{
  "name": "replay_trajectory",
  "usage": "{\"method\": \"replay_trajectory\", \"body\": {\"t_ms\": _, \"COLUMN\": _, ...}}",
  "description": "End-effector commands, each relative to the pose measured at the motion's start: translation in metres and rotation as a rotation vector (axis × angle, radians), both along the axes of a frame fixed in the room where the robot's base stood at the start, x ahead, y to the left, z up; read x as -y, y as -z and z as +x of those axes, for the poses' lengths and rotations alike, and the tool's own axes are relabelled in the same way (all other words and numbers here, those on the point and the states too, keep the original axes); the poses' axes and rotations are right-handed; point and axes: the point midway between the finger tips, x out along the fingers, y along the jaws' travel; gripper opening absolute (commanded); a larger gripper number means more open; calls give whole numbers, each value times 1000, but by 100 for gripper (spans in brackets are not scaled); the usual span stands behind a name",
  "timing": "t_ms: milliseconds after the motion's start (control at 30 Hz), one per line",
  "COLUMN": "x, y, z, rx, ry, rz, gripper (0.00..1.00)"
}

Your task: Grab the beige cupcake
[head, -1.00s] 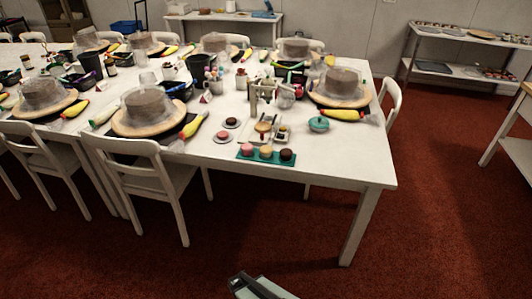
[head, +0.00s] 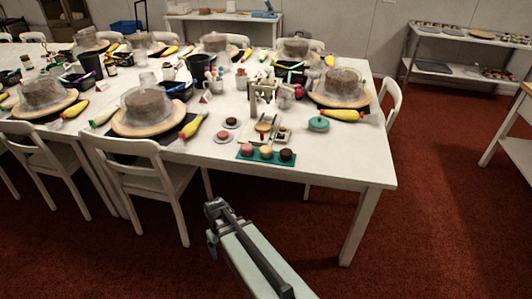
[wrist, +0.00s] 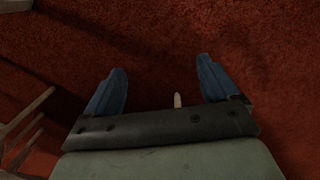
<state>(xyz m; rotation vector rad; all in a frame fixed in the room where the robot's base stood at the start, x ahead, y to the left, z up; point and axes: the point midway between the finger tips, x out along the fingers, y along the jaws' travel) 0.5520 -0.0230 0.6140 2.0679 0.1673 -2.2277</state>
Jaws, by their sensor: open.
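The beige cupcake (head: 266,152) sits in the middle of a teal tray (head: 242,155) near the front edge of the white table. A pink cupcake (head: 247,149) is to its left and a dark brown one (head: 287,155) to its right. My gripper (head: 212,210) is in front of the table, below and left of the tray in the head view, apart from it. In the wrist view my gripper (wrist: 165,85) is open and empty, with its two blue fingers spread over the red carpet. No cupcake shows in the wrist view.
The white table (head: 340,165) has a bare front right corner. Behind the tray are small plates with treats, a teal lidded pot (head: 318,124) and a cake on a turntable (head: 342,88). A white chair (head: 150,170) stands at the front left.

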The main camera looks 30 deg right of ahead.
Motion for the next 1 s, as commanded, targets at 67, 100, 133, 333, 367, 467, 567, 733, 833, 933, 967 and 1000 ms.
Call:
{"method": "replay_trajectory", "body": {"t_ms": 67, "x": 11, "y": -18, "z": 27, "rx": 28, "ry": -49, "rz": 3, "gripper": 88}}
{"method": "replay_trajectory", "body": {"t_ms": 100, "x": 17, "y": -27, "z": 38, "rx": 36, "ry": -79, "rz": 4, "gripper": 88}}
{"method": "replay_trajectory", "body": {"t_ms": 133, "x": 21, "y": -34, "z": 47, "rx": 43, "ry": -104, "rz": 5, "gripper": 88}}
{"method": "replay_trajectory", "body": {"t_ms": 333, "x": 65, "y": -83, "z": 102, "rx": 73, "ry": -309, "rz": 8, "gripper": 88}}
{"method": "replay_trajectory", "body": {"t_ms": 367, "x": 73, "y": -90, "z": 110, "rx": 75, "ry": -346, "rz": 9, "gripper": 88}}
{"method": "replay_trajectory", "body": {"t_ms": 467, "x": 104, "y": -119, "z": 136, "rx": 79, "ry": -477, "rz": 12, "gripper": 88}}
{"method": "replay_trajectory", "body": {"t_ms": 567, "x": 139, "y": -149, "z": 160, "rx": 80, "ry": -616, "rz": 15, "gripper": 88}}
{"method": "replay_trajectory", "body": {"t_ms": 733, "x": 200, "y": -203, "z": 190, "rx": 76, "ry": -855, "rz": 24, "gripper": 88}}
{"method": "replay_trajectory", "body": {"t_ms": 833, "x": 237, "y": -238, "z": 203, "rx": 75, "ry": -993, "rz": 29, "gripper": 88}}
{"method": "replay_trajectory", "body": {"t_ms": 933, "x": 270, "y": -271, "z": 210, "rx": 72, "ry": -1118, "rz": 35, "gripper": 88}}
{"method": "replay_trajectory", "body": {"t_ms": 967, "x": 279, "y": -279, "z": 212, "rx": 71, "ry": -1153, "rz": 36, "gripper": 88}}
{"method": "replay_trajectory", "body": {"t_ms": 1000, "x": 289, "y": -290, "z": 213, "rx": 70, "ry": -1193, "rz": 38, "gripper": 88}}
